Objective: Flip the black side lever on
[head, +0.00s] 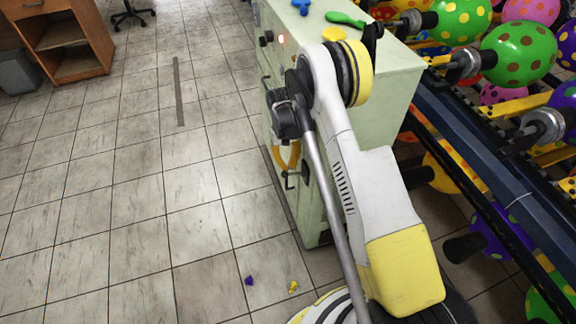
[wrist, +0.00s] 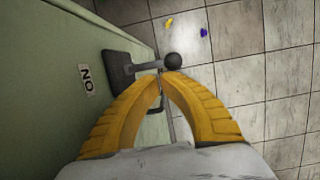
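The black side lever, with a round knob (wrist: 173,60) on a short arm, sticks out from a dark square plate (wrist: 118,69) on the pale green cabinet's side in the wrist view.
Blue (head: 249,280) and yellow (head: 293,287) scraps lie on the tiled floor. Balloon racks (head: 500,180) stand at right. The floor at left is mostly clear, with a wooden desk (head: 75,45) farther back.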

